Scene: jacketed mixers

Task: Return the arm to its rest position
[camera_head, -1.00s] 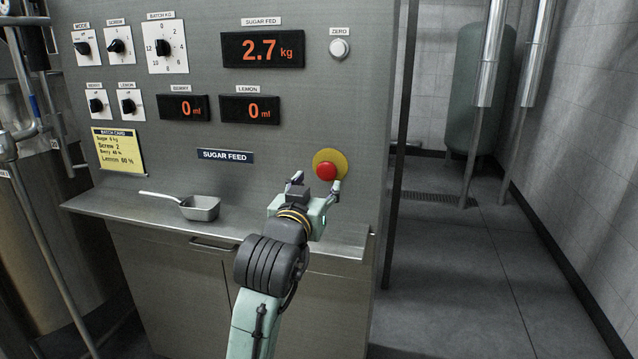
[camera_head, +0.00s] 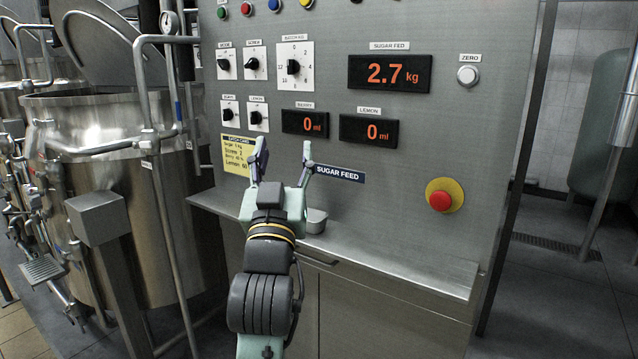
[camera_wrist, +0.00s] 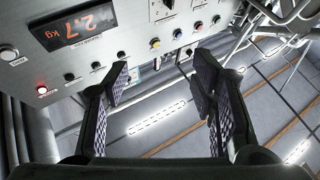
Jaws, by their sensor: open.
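My gripper (camera_head: 282,158) is open and empty in the head view, its two fingers spread and pointing up toward the control panel (camera_head: 430,130). The fingers overlap the yellow batch card (camera_head: 236,160) and the left end of the SUGAR FEED label in the picture. In the wrist view my gripper (camera_wrist: 165,90) also shows open, with nothing between the fingers. My arm comes up from the bottom of the head view, left of centre.
A metal ledge (camera_head: 400,278) runs below the panel. A scoop (camera_head: 317,220) on it is partly hidden behind my gripper. A red stop button (camera_head: 440,200) is at right, knobs (camera_head: 293,68) above. A steel mixer (camera_head: 110,150) with pipes stands at left. Floor at far right looks clear.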

